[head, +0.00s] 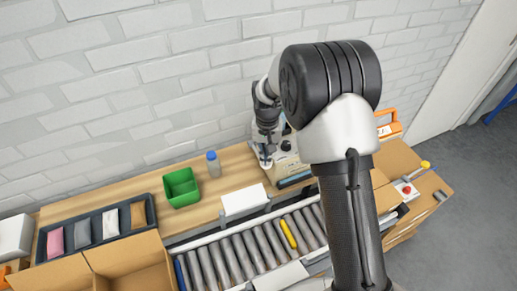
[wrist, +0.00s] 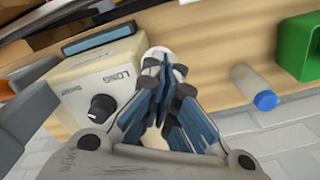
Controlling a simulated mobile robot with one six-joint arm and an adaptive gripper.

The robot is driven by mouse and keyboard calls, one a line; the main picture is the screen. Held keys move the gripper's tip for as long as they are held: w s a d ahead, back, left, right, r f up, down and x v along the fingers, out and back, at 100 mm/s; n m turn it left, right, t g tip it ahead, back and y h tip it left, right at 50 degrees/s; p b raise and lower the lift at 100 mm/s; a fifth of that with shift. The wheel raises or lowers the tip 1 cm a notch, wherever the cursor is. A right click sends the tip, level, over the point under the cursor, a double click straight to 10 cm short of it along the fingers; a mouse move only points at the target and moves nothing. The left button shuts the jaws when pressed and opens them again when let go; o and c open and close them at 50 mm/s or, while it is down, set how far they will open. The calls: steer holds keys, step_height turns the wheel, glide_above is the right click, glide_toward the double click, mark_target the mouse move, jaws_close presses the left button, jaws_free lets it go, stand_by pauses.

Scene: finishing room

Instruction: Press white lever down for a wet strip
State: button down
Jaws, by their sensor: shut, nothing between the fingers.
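The tape machine is a cream box with a black knob (wrist: 103,107) and the word LONG on its face. It stands left of my gripper in the wrist view (wrist: 88,75) and at the back of the bench in the head view (head: 290,160). A white rounded part (wrist: 157,50), which looks like the end of the white lever, sits beside the machine, partly hidden behind my fingertips. My gripper (wrist: 163,65) is shut and empty, its fingertips over that white part. I cannot tell whether they touch. In the head view my gripper (head: 265,157) points down beside the machine.
A bottle with a blue cap (head: 213,164) and a green bin (head: 181,187) stand left of the machine. A dark tray (head: 97,228) holds several packets. A brick wall rises close behind.

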steer(key=shift+s+f, duration=0.1)
steer(key=shift+f, duration=0.2)
steer(key=shift+d+f, duration=0.1)
steer(key=shift+f, duration=0.05)
steer(key=shift+s+f+b, duration=0.2)
steer(key=shift+f+b, duration=0.15)
steer(key=shift+b, duration=0.1)
steer(key=shift+f, duration=0.2)
stand_by(0.3)
steer(key=shift+s+d+f+b, duration=0.1)
steer(key=shift+s+f+b, duration=0.1)
steer(key=shift+f+b, duration=0.1)
steer(key=shift+f, duration=0.2)
steer(key=shift+f+b, duration=0.3)
steer(key=shift+f, duration=0.05)
steer(key=shift+s, duration=0.1)
stand_by(0.5)
